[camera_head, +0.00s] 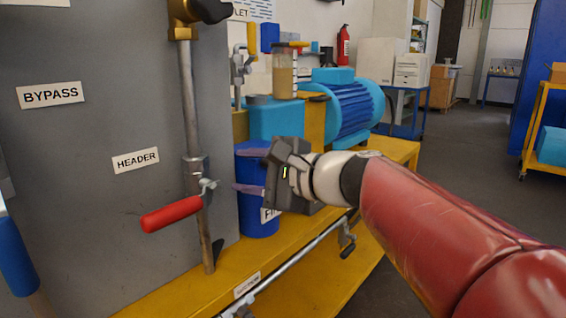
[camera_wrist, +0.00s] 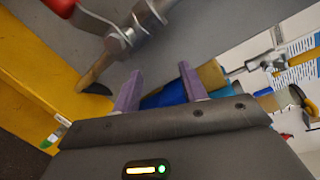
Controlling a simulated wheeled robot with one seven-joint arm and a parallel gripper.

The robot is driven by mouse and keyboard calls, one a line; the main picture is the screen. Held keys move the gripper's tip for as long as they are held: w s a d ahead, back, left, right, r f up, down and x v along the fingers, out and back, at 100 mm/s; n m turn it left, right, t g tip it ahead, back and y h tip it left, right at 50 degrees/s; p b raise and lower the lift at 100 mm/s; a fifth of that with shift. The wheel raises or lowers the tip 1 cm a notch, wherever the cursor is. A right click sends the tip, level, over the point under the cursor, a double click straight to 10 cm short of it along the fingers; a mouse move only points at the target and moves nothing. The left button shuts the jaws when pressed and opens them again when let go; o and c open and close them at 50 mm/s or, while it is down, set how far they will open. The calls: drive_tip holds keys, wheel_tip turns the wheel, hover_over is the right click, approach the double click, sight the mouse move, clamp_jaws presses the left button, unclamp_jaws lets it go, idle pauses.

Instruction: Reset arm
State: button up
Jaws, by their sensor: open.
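My gripper (camera_head: 242,170) is in the middle of the head view, at the end of my red and white arm, with its fingers pointing left. In the wrist view its two purple fingers (camera_wrist: 160,92) stand apart with nothing between them. In the head view it is in front of a blue cylinder (camera_head: 258,220) with a partly hidden label. A vertical pipe (camera_head: 188,100) with a red-handled valve (camera_head: 172,214) stands to the left of the fingertips, apart from them in the picture. The red handle also shows at the top left of the wrist view (camera_wrist: 62,5).
A grey panel (camera_head: 100,215) labelled BYPASS and HEADER fills the left. A yellow bench (camera_head: 170,292) carries a blue motor (camera_head: 352,108). A pipe (camera_head: 300,258) runs along its front edge. A blue handle (camera_head: 14,255) is at the far left. Open floor (camera_head: 450,150) lies to the right.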

drive_tip(key=s+d+f+n+g+h+p, duration=0.3)
drive_tip(key=s+d+f+n+h, duration=0.9)
drive_tip(key=s+d+f, duration=0.7)
drive_tip(key=shift+s+d+f+h, duration=0.15)
drive_tip(key=shift+d+f+h, duration=0.6)
drive_tip(key=shift+d, duration=0.35)
drive_tip(key=shift+r, duration=0.15)
